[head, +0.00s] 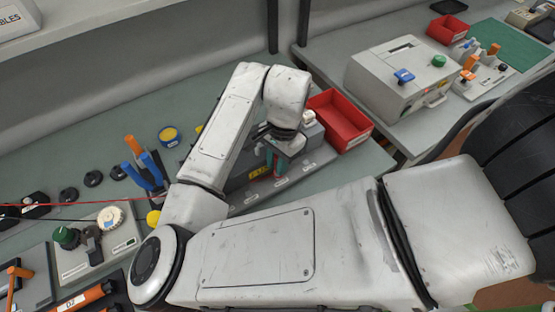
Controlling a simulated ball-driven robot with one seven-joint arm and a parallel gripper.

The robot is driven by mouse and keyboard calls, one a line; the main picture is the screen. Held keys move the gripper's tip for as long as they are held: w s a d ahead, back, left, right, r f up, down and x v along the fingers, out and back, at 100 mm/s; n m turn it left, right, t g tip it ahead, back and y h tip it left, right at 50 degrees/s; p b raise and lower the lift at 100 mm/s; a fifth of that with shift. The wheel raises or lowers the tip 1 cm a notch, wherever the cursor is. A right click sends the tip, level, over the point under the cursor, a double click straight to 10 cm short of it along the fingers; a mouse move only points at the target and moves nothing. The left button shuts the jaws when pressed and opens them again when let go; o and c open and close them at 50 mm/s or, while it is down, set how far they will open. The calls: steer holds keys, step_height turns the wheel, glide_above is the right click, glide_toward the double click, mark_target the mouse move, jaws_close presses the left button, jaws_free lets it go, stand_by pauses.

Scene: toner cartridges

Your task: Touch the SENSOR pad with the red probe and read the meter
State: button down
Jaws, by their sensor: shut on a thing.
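My gripper (274,166) is in the head view, pointing down over the front of a grey device (236,184) with small labels. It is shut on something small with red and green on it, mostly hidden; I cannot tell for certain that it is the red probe. A red lead (60,204) runs from the left edge and passes behind my arm. The labels on the grey device are too small to read, so I cannot pick out the SENSOR pad. A grey box (82,262) with a green knob and a white dial, perhaps the meter, stands at lower left; its reading is not legible.
A red bin (345,122) stands just right of the grey device. Blue and orange handled tools (143,165) and a yellow-lidded tin (168,134) are left of my arm. A white machine (400,75) sits on the other bench. My arm covers the foreground.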

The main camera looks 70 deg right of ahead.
steer(key=shift+r+p, duration=3.1)
steer(key=shift+r, duration=0.45)
steer(key=shift+f, duration=0.1)
